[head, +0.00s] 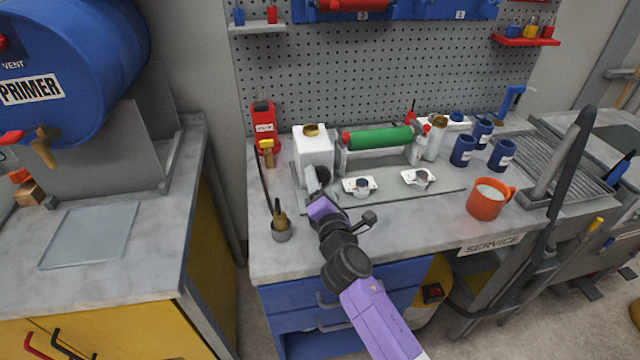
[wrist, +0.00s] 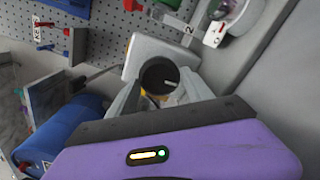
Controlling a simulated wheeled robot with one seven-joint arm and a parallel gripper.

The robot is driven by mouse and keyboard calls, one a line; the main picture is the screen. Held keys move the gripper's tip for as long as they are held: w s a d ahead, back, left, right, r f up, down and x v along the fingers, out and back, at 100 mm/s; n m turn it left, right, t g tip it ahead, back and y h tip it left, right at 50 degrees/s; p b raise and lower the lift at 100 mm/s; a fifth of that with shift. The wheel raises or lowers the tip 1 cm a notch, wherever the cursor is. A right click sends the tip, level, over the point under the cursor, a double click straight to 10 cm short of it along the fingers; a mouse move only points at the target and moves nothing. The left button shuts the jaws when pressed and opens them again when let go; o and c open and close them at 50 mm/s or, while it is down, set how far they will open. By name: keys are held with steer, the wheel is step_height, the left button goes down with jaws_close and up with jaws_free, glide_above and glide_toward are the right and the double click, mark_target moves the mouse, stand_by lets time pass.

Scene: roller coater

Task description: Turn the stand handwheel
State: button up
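I cannot clearly make out a handwheel in the head view. The stand (head: 341,163) carrying a green roller (head: 380,138) is at the back of the grey bench. My gripper (head: 313,178) is in front of a white container (head: 313,152) with a brass cap, left of the roller. In the wrist view, my gripper's fingers (wrist: 160,92) are spread to either side of a dark round part (wrist: 158,74). I cannot tell if this is the handwheel or whether the fingers touch it. The gripper hides what is directly behind it.
A red bottle (head: 264,125) stands left of the white container. Two small dial fittings (head: 360,187) lie in front of the roller. An orange mug (head: 488,200) and blue cups (head: 463,150) stand to the right.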

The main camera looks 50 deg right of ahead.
steer(key=shift+o, duration=1.3)
steer(key=shift+s+a, duration=0.1)
steer(key=b+v, duration=0.1)
steer(key=v, duration=0.6)
steer(key=shift+s+a+b, duration=0.2)
steer(key=shift+s+b, duration=0.05)
steer(key=shift+b, duration=0.1)
